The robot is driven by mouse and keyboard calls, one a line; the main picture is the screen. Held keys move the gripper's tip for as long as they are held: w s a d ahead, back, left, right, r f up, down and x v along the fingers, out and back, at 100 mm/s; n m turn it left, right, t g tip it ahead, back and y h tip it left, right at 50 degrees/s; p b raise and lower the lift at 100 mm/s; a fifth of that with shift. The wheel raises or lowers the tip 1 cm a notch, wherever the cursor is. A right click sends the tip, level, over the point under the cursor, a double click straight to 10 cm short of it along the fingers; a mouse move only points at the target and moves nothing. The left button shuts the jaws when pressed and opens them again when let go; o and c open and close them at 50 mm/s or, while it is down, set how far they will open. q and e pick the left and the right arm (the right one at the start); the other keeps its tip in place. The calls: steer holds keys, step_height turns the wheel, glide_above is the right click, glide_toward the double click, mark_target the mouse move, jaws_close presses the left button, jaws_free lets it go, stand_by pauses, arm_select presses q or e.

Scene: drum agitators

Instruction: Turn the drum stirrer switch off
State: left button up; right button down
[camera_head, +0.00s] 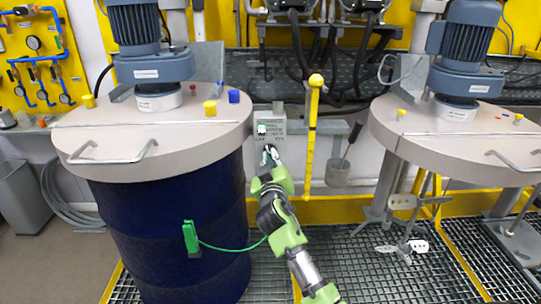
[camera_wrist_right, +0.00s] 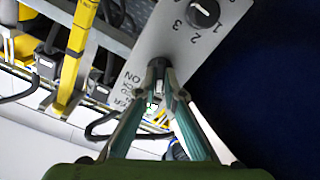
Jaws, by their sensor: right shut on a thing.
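My right gripper (camera_head: 270,152) reaches up to the panel's lower part. In the wrist view its fingertips (camera_wrist_right: 159,82) are closed around the small dark switch (camera_wrist_right: 158,63) near the ON label. The fingers hide most of the switch, so I cannot tell its exact position. My left gripper is not in view.
The blue drum (camera_head: 175,235) with its beige lid (camera_head: 120,135) and motor (camera_head: 135,25) stands at left. A green clamp (camera_head: 190,237) with a cable is on it. A second lid with stirrer (camera_head: 404,225) is at right. A yellow post (camera_head: 311,135) stands close to the panel.

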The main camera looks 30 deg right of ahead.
steer(key=shift+f+n+p, duration=0.1)
steer(key=shift+n+p, duration=0.25)
steer(key=shift+n, duration=0.75)
steer(key=c, duration=2.1)
jaws_free()
steer(key=shift+c, duration=0.2)
steer(key=v, duration=1.2)
